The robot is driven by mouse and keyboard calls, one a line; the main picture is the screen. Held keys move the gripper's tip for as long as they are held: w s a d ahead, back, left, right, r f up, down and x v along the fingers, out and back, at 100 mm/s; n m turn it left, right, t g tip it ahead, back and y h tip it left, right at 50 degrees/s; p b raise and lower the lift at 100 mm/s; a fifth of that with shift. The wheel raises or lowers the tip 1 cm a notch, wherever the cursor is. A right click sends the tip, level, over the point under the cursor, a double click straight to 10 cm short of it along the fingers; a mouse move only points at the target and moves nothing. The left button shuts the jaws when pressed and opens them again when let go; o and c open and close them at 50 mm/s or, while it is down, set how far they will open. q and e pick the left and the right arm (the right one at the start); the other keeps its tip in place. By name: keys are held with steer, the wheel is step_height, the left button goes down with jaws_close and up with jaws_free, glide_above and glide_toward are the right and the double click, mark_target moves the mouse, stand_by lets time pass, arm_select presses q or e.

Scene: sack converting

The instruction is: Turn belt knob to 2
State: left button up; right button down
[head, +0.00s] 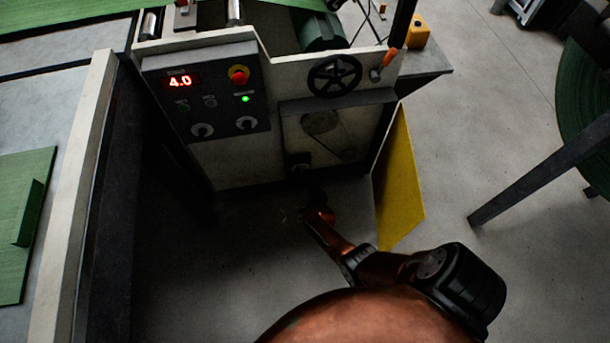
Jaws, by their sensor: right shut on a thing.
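My left gripper is out of view.
A control panel (208,90) shows a red 4.0, a red stop button (238,74), a green light and two round knobs. A black handwheel (335,76) sits above the recess. A yellow guard panel (400,185) stands open at the right, close to my right arm.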

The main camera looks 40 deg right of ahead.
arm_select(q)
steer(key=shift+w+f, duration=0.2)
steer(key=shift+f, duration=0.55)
arm_select(e)
steer(key=n+h, duration=0.1)
steer(key=n, duration=0.1)
steer(key=n+g+h, duration=0.1)
steer(key=n, duration=0.1)
steer(key=n+g+h, duration=0.1)
steer(key=n, duration=0.1)
steer(key=shift+w+a+n, duration=0.2)
steer(key=shift+a+n, duration=0.1)
steer(key=shift+a, duration=0.1)
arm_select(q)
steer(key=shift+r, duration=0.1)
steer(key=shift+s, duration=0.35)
arm_select(e)
steer(key=c, duration=1.7)
jaws_free()
steer(key=shift+o, duration=0.4)
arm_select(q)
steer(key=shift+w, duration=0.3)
